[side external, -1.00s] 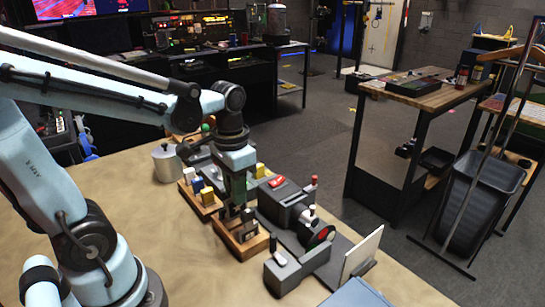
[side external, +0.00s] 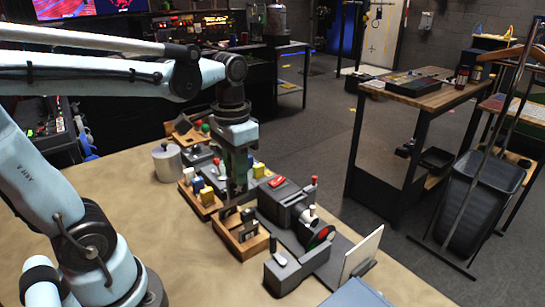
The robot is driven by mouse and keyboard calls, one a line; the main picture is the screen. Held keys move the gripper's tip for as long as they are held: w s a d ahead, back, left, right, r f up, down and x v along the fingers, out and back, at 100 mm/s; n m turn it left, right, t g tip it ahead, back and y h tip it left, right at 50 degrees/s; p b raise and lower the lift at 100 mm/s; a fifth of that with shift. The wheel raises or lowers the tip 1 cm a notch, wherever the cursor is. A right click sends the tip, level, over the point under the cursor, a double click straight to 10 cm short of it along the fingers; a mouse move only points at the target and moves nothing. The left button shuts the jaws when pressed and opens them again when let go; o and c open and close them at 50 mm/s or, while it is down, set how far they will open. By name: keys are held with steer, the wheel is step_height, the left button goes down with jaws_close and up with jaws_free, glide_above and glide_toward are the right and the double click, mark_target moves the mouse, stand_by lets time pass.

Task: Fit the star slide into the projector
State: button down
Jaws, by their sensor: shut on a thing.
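The projector (side external: 283,203) is a dark grey machine on the tan table, with a red part on top and a round lens end toward a small white screen (side external: 361,256). A wooden rack (side external: 240,250) with several small upright slides (side external: 247,222) stands left of it. My gripper (side external: 236,203) points down just behind the rack, left of the projector. It is shut on a small dark thing, probably a slide, mostly hidden by the fingers.
A wooden block tray (side external: 205,205) with blue, white and yellow pieces stands left of my gripper. A metal pot (side external: 167,162) is further left. A grey block device (side external: 283,273) stands in front of the projector.

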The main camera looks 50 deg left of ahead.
steer(key=w+d+f, duration=0.1)
steer(key=w+d, duration=0.3)
steer(key=w, duration=0.8)
steer(key=shift+f, duration=0.4)
steer(key=shift+d+f, duration=0.1)
steer(key=shift+f, duration=2.95)
stand_by(2.8)
steer(key=c, duration=0.9)
jaws_free()
